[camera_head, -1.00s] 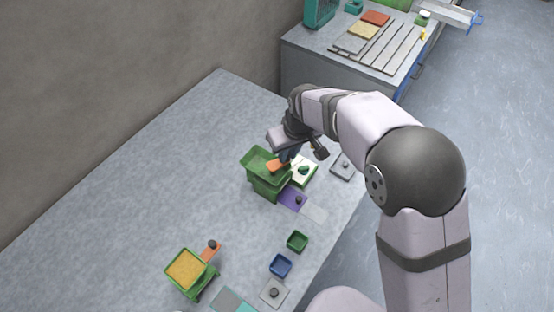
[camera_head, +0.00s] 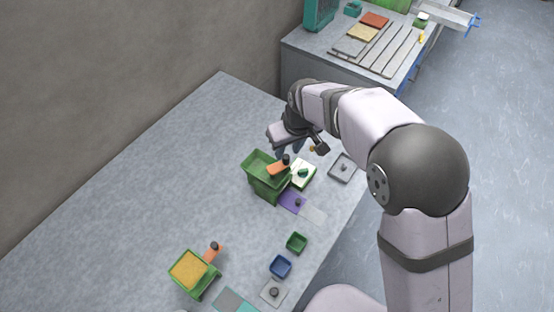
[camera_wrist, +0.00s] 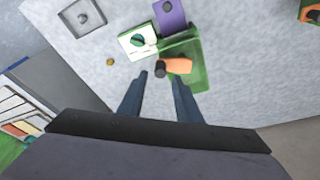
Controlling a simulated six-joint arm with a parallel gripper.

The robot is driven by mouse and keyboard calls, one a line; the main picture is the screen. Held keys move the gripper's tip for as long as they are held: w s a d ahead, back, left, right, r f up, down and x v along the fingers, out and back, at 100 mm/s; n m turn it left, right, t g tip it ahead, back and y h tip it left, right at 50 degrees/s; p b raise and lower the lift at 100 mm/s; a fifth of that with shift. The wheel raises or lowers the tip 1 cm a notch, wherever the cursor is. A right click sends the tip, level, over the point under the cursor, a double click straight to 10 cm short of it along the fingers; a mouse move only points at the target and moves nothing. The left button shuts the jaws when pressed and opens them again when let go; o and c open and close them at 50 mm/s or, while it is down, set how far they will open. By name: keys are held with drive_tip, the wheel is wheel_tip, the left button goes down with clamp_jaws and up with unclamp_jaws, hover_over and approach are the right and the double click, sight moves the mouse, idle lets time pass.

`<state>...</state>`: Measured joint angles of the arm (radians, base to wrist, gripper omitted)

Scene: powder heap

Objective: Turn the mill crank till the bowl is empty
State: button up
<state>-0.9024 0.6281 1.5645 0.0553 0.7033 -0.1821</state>
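A green mill (camera_head: 262,183) stands near the far end of the table, with an open green bowl (camera_head: 256,160) on top; I see no powder in its visible part. Its orange crank (camera_head: 277,169) has a black knob (camera_head: 286,160). My gripper (camera_head: 287,150) is just above the knob. In the wrist view my gripper (camera_wrist: 161,76) is open, and the knob (camera_wrist: 160,70) shows just beyond the gap between the fingertips, apparently clear of them. A second green mill (camera_head: 207,287) at the near left has a bowl of yellow powder (camera_head: 188,268) and an orange crank (camera_head: 211,253).
A white tile with a green knob (camera_head: 304,173), a purple tile (camera_head: 292,201) and a grey tile (camera_head: 342,168) lie beside the far mill. Small green (camera_head: 297,242) and blue (camera_head: 280,265) trays sit nearer. The table's left is clear.

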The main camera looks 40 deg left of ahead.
drive_tip(key=shift+w+a+p+v, duration=0.15)
drive_tip(key=shift+p+v, duration=0.25)
drive_tip(key=shift+v, duration=0.25)
drive_tip(key=shift+a+p+v, duration=0.1)
drive_tip(key=shift+p+v, duration=0.25)
drive_tip(key=shift+v, duration=0.25)
drive_tip(key=shift+w+a+p+v, duration=0.15)
drive_tip(key=shift+p+v, duration=0.25)
drive_tip(key=shift+v, duration=0.25)
drive_tip(key=shift+r, duration=0.1)
drive_tip(key=s+d+f+m+g+h, duration=0.1)
drive_tip(key=s+d+f+h, duration=0.1)
drive_tip(key=s+d+f, duration=0.4)
drive_tip(key=s+d+f+m+g+h, duration=0.1)
drive_tip(key=s+d, duration=0.2)
drive_tip(key=d, duration=0.4)
drive_tip(key=s+d+r+m+b, duration=0.1)
drive_tip(key=d+m+b, duration=0.4)
drive_tip(key=d, duration=2.4)
drive_tip(key=r+m, duration=0.1)
drive_tip(key=m, duration=0.4)
drive_tip(key=shift+s+d+r+t+y, duration=0.15)
drive_tip(key=shift+t+y, duration=0.15)
